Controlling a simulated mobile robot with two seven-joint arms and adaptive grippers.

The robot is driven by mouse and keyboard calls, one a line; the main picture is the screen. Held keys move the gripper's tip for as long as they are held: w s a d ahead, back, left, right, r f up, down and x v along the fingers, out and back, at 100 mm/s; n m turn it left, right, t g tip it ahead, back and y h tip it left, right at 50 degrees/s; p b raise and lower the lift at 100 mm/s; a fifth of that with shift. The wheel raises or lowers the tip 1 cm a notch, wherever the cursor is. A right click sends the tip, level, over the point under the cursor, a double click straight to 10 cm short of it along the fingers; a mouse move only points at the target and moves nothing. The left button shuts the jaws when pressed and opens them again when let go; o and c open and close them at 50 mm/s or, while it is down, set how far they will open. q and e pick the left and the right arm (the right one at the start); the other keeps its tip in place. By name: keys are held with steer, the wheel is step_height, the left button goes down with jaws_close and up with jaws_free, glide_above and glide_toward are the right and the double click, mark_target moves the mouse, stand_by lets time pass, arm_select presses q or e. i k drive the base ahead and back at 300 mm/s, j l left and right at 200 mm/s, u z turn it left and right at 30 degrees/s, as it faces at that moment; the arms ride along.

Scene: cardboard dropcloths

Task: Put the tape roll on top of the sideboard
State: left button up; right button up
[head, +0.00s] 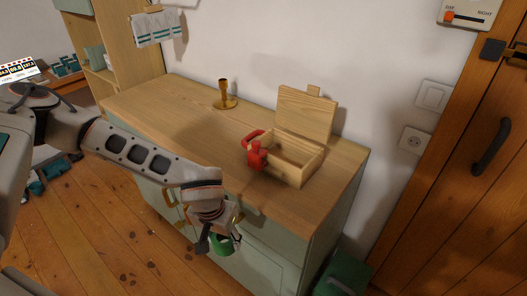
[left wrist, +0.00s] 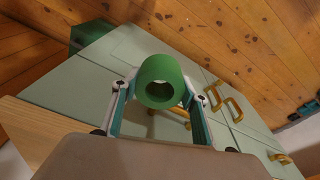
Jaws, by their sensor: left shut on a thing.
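The green tape roll (head: 221,244) is between the fingers of my left gripper (head: 218,240), which is shut on it. In the left wrist view the tape roll (left wrist: 161,82) shows its round hole, with a finger of my left gripper (left wrist: 160,97) on each side. The sideboard (head: 190,117) has a light wooden top and pale green front with brass handles. In the head view the roll is in front of the sideboard's front face, lower than its top edge. My right gripper is not in view.
On the sideboard top stand an open wooden box (head: 298,164), a red object (head: 257,155) at its left side and a brass candlestick (head: 225,94). The top is clear at the left and along the front. A green bin (head: 343,279) stands at the right end.

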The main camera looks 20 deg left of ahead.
mark_target(224, 137)
steer(key=j+z, duration=0.25)
steer(key=j, duration=1)
steer(key=k+j+z, duration=0.1)
steer(key=j+z, duration=0.15)
steer(key=j, duration=0.95)
